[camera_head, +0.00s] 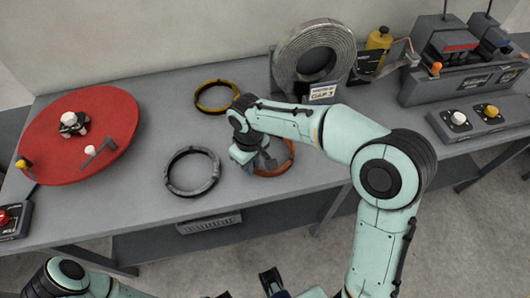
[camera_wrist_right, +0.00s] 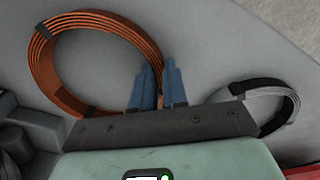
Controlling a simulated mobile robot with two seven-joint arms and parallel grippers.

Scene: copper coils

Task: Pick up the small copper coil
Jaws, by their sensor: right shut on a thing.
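The small copper coil (camera_head: 288,157) is an orange-brown ring with dark bands near the front edge of the grey table. My right gripper (camera_head: 262,163) is at its left side, reaching down from above. In the right wrist view, the blue fingers of the right gripper (camera_wrist_right: 159,75) are close together on the rim of the copper coil (camera_wrist_right: 50,68), with the coil's near part hidden behind the gripper. Whether the coil touches the table cannot be told.
A grey coil (camera_head: 192,191) lies left of the copper one, and a yellow coil (camera_head: 217,109) lies behind. A large silver coil (camera_head: 290,57) stands at the back. A red disc (camera_head: 60,165) is at the left, machines (camera_head: 455,75) at the right. Bare table lies between disc and coils.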

